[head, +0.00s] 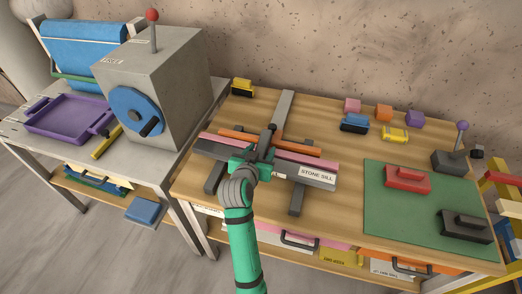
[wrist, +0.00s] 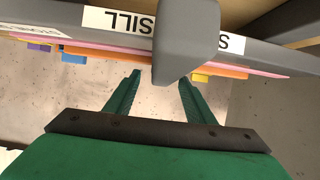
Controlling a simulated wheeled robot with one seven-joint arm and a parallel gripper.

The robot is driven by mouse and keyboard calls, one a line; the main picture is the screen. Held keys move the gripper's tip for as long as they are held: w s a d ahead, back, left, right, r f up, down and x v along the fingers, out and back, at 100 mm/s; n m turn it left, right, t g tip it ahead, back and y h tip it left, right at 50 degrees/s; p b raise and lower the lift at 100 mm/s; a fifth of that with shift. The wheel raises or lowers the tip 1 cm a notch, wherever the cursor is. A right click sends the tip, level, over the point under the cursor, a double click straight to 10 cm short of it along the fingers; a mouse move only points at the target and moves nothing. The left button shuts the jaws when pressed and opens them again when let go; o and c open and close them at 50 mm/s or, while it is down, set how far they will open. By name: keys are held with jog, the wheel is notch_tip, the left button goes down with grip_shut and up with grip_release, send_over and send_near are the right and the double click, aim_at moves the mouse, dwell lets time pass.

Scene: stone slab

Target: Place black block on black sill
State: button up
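The black block (head: 466,228), with a raised handle, lies at the front right of the green mat. A dark grey sill labelled "STONE SILL" (head: 317,175) lies across the middle of the table, with pink and orange strips along it. My gripper (head: 252,163) is over the left-centre part of this sill, well left of the black block. In the wrist view its two green fingers (wrist: 160,82) stand apart. A grey upright piece (wrist: 187,40) shows beyond the fingertips and covers part of the sill's label (wrist: 118,20). I cannot tell whether a finger touches it.
A red block (head: 407,180) and a dark lever base with a purple knob (head: 455,160) are on or beside the green mat (head: 395,225). Small coloured blocks stand at the back. A grey machine (head: 155,90) and purple tray (head: 68,117) occupy the left bench.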

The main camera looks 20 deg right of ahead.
jog(key=shift+d+r, duration=0.1)
jog(key=shift+r, duration=0.1)
jog(key=v, duration=1.2)
jog(key=shift+r, duration=0.25)
jog(key=shift+w+a, duration=0.1)
jog(key=shift+a, duration=0.1)
